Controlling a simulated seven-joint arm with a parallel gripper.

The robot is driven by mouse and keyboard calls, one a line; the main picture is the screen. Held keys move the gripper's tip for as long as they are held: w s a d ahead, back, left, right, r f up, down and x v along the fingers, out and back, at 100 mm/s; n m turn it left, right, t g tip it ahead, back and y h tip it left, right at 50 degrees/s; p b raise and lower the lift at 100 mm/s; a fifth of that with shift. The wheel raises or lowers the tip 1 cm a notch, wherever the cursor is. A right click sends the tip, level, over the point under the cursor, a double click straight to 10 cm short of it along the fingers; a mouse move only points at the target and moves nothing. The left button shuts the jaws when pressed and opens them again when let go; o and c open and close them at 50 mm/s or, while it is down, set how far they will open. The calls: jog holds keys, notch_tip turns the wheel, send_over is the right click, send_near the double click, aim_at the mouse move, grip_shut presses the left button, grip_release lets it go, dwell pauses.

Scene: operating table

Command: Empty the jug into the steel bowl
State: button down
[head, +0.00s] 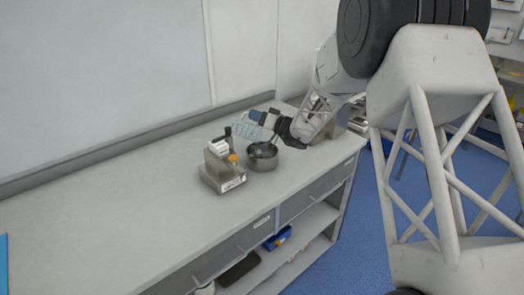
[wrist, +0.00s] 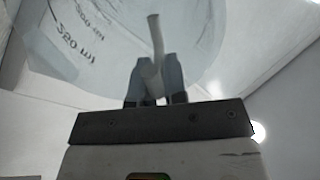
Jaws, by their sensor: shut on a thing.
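The clear jug (head: 246,132) is held tipped on its side just above the steel bowl (head: 262,160), its body reaching to the left. In the wrist view the jug (wrist: 85,40) fills the upper part, with printed ml marks tilted. My gripper (head: 282,128) is shut on the jug's pale handle. The handle (wrist: 156,50) stands between the two fingers in the wrist view (wrist: 153,75). The steel bowl stands upright on the bench. I cannot tell whether liquid is in the jug or the bowl, or whether any is flowing.
A metal device (head: 222,168) with a white roll and an orange knob stands on the bench (head: 110,220) just left of the bowl. Metal items (head: 355,115) stand at the bench's far right end.

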jog(key=shift+s+d+r+t+y, duration=0.2)
jog(key=shift+s+d+t+y, duration=0.15)
jog(key=shift+d+y, duration=0.4)
dwell(0.3)
jog(key=shift+s+d+r+t+y, duration=0.2)
jog(key=shift+d+r+y, duration=0.1)
jog(key=shift+r+y, duration=0.15)
jog(key=shift+s+d+r+t+y, duration=0.15)
jog(key=shift+d+r+y, duration=0.1)
jog(key=shift+r+y, duration=0.15)
dwell(0.4)
jog(key=shift+s+d+f+t+y, duration=0.15)
jog(key=shift+s+d+t+y, duration=0.15)
jog(key=shift+d+y, duration=0.45)
jog(key=shift+s+d+f+t+y, duration=0.15)
jog(key=shift+d+t+y, duration=0.3)
jog(key=shift+y, duration=0.4)
dwell(0.5)
jog(key=shift+s+d+r+t+y+b, duration=0.15)
jog(key=shift+d+r+t+y+b, duration=0.15)
jog(key=shift+d+r+y, duration=0.3)
jog(key=shift+a, duration=0.15)
dwell(0.9)
